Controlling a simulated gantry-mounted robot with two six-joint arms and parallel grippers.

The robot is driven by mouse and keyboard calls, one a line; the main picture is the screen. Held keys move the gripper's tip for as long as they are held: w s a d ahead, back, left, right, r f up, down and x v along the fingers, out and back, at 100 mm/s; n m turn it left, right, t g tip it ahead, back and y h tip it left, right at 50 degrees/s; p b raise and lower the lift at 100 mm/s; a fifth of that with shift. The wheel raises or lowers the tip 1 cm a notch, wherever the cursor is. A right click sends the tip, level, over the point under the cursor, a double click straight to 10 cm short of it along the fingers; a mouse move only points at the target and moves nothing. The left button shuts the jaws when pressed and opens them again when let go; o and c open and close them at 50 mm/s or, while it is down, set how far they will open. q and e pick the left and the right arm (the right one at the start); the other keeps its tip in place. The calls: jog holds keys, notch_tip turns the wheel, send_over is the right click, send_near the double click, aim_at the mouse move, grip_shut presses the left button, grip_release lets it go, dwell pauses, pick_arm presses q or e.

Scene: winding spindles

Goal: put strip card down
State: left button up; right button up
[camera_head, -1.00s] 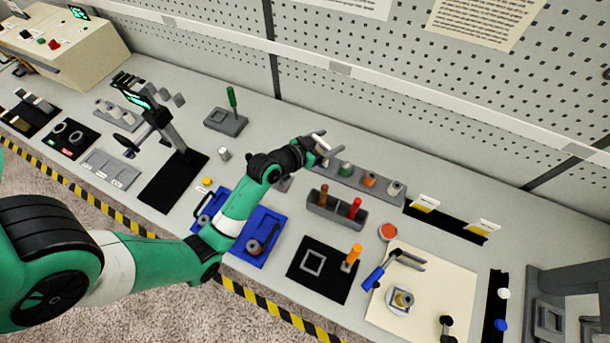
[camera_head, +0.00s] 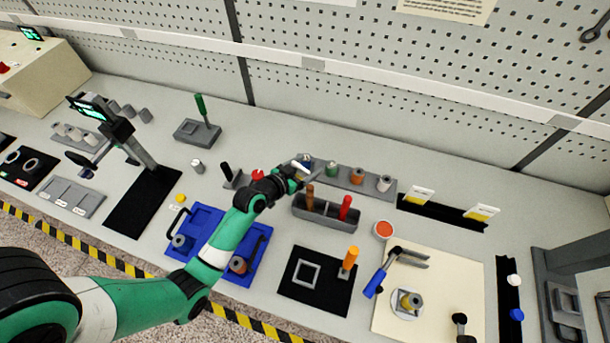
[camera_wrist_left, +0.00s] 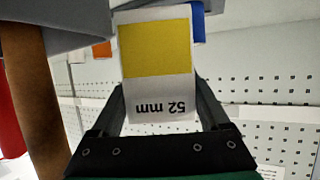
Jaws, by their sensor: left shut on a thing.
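My left gripper (camera_head: 303,172) is shut on a strip card (camera_wrist_left: 155,60) and holds it in the air. In the left wrist view the card is white with a yellow block and upside-down "52 mm" print, between the two dark fingers (camera_wrist_left: 160,105). In the head view the card (camera_head: 300,166) is a small white sliver at the left end of the grey spool rack (camera_head: 345,181). Two similar cards, a left one (camera_head: 419,194) and a right one (camera_head: 481,212), stand in a black strip holder (camera_head: 442,214) further right. My right gripper is out of view.
A grey holder (camera_head: 327,215) with brown and red handles stands just in front of the gripper; the brown handle (camera_wrist_left: 35,100) is close in the wrist view. A blue tray (camera_head: 253,277) lies under the arm. A cream board (camera_head: 450,270) with tools lies at right.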

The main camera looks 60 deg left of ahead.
aim_at(300, 177)
pick_arm(q)
notch_tip(300, 177, down, 4)
jog(key=shift+r+b, duration=0.1)
jog(key=shift+b, duration=0.65)
jog(key=shift+r, duration=0.15)
jog(key=shift+f, duration=0.25)
jog(key=o, duration=1.2)
jog(key=shift+r, duration=0.25)
jog(key=shift+s+r+p, duration=0.15)
jog(key=shift+s+p, duration=0.15)
jog(key=p+v, duration=0.1)
jog(key=v, duration=1)
jog(key=shift+s+d+p, duration=0.1)
jog(key=shift+s+p, duration=0.1)
jog(key=shift+p, duration=0.2)
jog(key=c, duration=0.9)
